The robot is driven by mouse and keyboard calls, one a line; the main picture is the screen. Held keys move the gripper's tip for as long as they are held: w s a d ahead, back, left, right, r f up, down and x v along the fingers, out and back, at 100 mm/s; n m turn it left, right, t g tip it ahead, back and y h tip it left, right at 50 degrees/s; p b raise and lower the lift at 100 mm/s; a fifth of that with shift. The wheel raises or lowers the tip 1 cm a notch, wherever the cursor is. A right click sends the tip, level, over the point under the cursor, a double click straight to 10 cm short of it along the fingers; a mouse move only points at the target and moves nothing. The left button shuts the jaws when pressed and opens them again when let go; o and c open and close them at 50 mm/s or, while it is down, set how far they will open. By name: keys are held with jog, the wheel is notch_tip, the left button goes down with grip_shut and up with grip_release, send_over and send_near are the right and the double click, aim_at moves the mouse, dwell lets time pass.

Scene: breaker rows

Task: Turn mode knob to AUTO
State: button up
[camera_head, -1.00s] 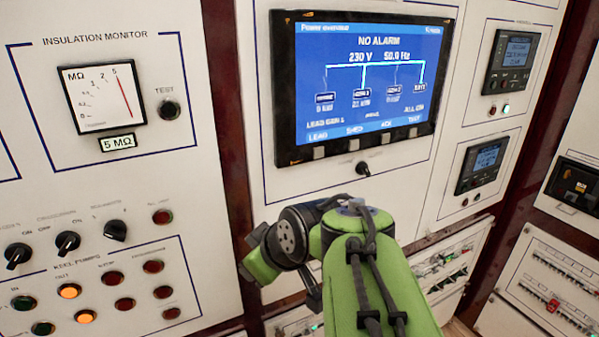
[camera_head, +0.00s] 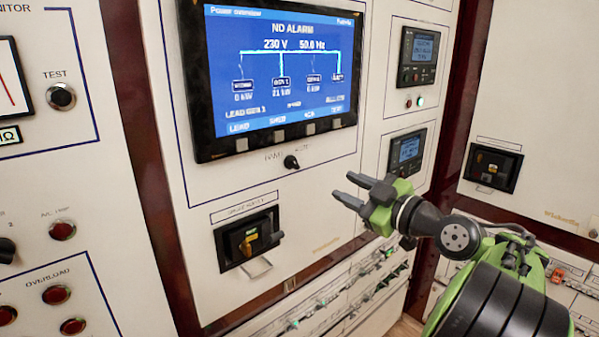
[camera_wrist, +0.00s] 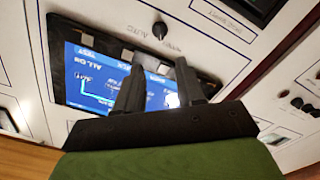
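The mode knob (camera_head: 291,162) is a small black knob on the white panel just below the screen. The label on its left seems to read HAND and the one on its right AUTO; its exact pointing is too small to tell. It also shows in the wrist view (camera_wrist: 160,30), upside down, beyond the fingertips. My gripper (camera_head: 344,187) is to the right of the knob and a little lower, apart from it, with its fingers pointing left. In the wrist view my gripper (camera_wrist: 158,70) has its two dark fingers apart with nothing between them.
The blue screen (camera_head: 275,75) in its thick black frame sits above the knob. A black breaker with a yellow part (camera_head: 248,238) and a wire-like handle projects below it. Two small meters (camera_head: 418,55) are on the right panel. Free space lies in front of the panel.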

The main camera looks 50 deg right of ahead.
aim_at(297, 165)
jog(key=p+x, duration=0.2)
jog(key=x, duration=1.3)
jog(key=shift+w, duration=0.15)
grip_shut()
